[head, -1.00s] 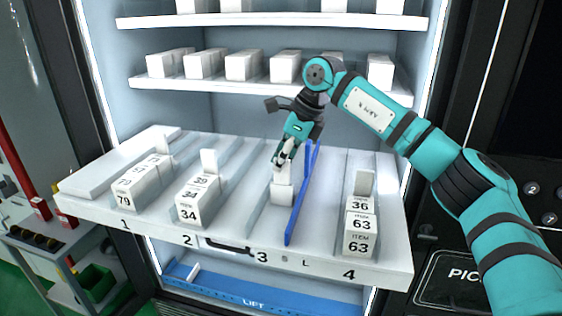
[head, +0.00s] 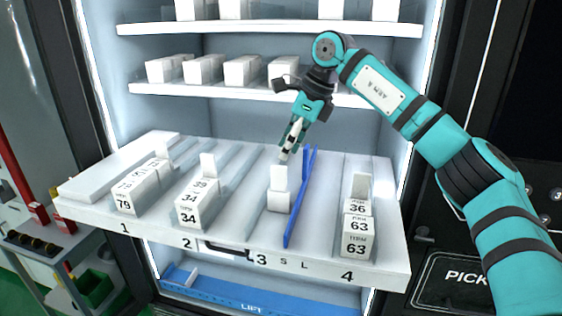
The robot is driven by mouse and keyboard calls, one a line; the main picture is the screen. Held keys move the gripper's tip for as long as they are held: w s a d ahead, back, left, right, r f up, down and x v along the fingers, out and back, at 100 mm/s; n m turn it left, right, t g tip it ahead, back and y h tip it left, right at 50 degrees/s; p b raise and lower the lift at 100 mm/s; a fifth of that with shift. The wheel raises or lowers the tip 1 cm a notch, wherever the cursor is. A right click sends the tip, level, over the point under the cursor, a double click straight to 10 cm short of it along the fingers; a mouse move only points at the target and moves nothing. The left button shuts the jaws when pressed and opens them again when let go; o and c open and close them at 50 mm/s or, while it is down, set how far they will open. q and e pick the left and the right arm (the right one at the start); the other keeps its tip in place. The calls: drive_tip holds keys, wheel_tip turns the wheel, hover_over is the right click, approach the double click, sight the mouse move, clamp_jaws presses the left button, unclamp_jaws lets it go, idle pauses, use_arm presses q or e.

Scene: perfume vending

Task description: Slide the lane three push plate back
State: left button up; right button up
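The lane three push plate (head: 278,177) is a small upright white plate with a white foot block in front of it. It stands about midway along lane three of the pulled-out white tray (head: 221,239), left of a blue divider (head: 299,200). No boxes stand in front of it in that lane. My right gripper (head: 284,154) points down just above and behind the plate's top edge. Its fingers lie close together in this view, and whether a small gap remains between them is unclear. It appears to hold nothing. My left gripper is out of view.
Numbered white boxes fill parts of lane one (head: 137,190), lane two (head: 197,203) and lane four (head: 357,229), each with its own plate behind. A stocked shelf (head: 243,91) hangs above and behind the tray. A blue lift bar (head: 252,299) lies below.

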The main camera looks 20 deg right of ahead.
drive_tip(key=v, duration=0.6)
drive_tip(key=shift+f, duration=0.1)
idle(0.3)
